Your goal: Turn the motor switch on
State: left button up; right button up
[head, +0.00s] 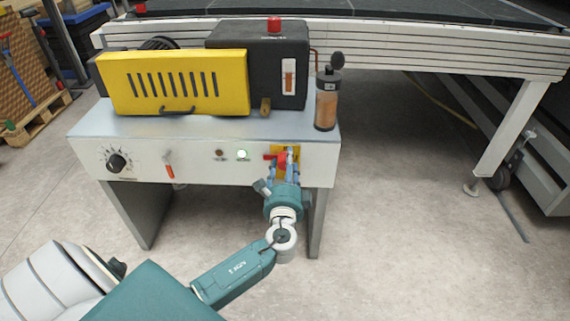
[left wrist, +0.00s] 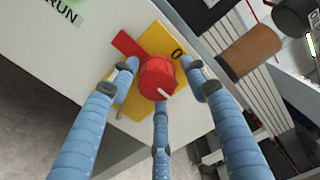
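The motor switch is a red rotary knob (head: 284,160) on a yellow plate at the right end of the machine's front panel. In the left wrist view the red knob (left wrist: 156,78) shows a white mark, with a red bar (left wrist: 127,43) sticking out to the upper left. A "0" is printed on the yellow plate (left wrist: 158,42). My left gripper (head: 287,158) is at the switch. Its blue fingers (left wrist: 160,80) are spread around the knob, with small gaps seen at the sides; contact is hard to judge. My right gripper is in neither view.
A yellow guard (head: 175,85) and a bottle (head: 327,98) stand on top. A conveyor (head: 430,50) stands behind.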

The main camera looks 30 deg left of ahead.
pick_arm(q)
jog(key=v, duration=1.2)
jog(key=shift+f, duration=0.1)
dwell(0.4)
